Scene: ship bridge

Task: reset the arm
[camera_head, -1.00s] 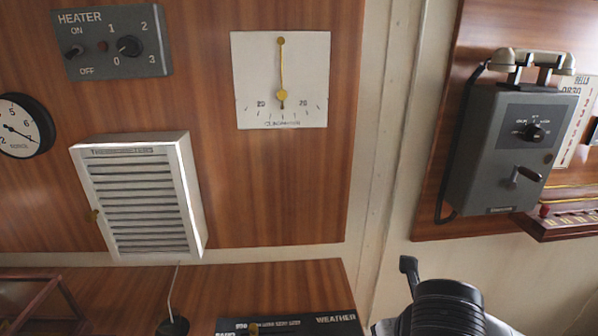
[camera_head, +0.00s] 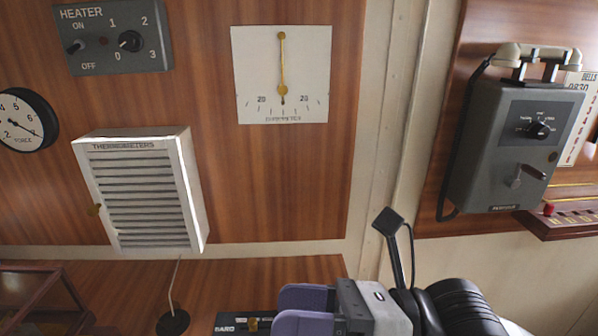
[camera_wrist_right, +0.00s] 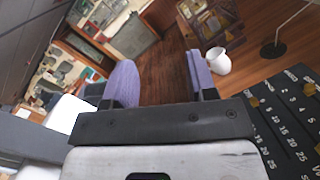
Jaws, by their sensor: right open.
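My right gripper (camera_head: 308,308) shows at the bottom of the head view, with purple finger pads and a grey body, in front of the lower wall and over the desk area. In the right wrist view my right gripper (camera_wrist_right: 160,80) has its two purple fingers well apart with nothing between them. My left gripper is not in view.
The wall holds a heater panel (camera_head: 115,38), a clinometer (camera_head: 282,75), a force dial (camera_head: 24,120), a white louvred thermometer box (camera_head: 140,195) and a grey telephone (camera_head: 515,145). A dark dial panel (camera_wrist_right: 290,120) and a white mug (camera_wrist_right: 219,61) are near the right gripper.

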